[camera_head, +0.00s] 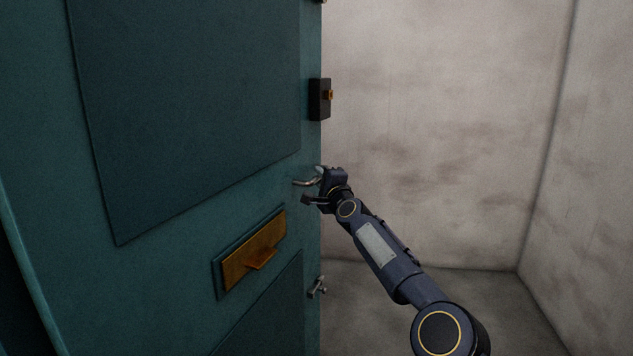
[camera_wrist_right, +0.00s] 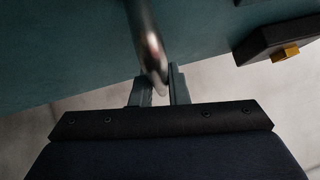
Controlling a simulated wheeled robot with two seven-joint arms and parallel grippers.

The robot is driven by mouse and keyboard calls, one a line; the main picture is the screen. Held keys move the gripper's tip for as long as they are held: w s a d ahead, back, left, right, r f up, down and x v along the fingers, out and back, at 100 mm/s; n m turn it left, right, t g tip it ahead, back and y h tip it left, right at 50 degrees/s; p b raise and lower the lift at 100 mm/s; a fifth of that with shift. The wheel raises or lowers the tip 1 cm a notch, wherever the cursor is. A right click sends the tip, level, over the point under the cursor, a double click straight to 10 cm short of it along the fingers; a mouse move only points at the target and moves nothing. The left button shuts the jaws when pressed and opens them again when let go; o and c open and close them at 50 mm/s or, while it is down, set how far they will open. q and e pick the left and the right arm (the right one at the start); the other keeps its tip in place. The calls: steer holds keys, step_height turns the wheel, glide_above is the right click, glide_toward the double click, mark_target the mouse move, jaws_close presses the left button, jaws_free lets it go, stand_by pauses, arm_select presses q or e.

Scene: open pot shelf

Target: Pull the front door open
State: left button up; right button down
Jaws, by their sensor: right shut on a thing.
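The front door (camera_head: 190,110) is a teal panelled door that fills the left of the head view. It stands ajar, with the pale space beyond visible past its right edge. Its curved metal handle (camera_head: 304,183) sits near that edge. My right gripper (camera_head: 316,184) is at the handle, shut on it. In the right wrist view the handle (camera_wrist_right: 147,42) runs down between the two fingers (camera_wrist_right: 158,88). The fingers hide part of its end. My left gripper is not in view.
A dark lock box (camera_head: 319,99) with a brass knob is on the door edge above the handle. A brass mail slot (camera_head: 254,252) and a small metal latch (camera_head: 316,287) are lower down. Stained pale walls (camera_head: 440,120) enclose bare floor (camera_head: 365,290) at the right.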

steer(key=shift+a+f, duration=0.15)
steer(key=shift+a, duration=0.1)
steer(key=c, duration=1.4)
jaws_free()
steer(key=shift+s+d, duration=0.1)
steer(key=shift+d, duration=0.05)
steer(key=r+b+v, duration=0.1)
steer(key=b+v, duration=0.1)
steer(key=v, duration=0.5)
steer(key=shift+s+f, duration=0.3)
steer(key=shift+f, duration=0.15)
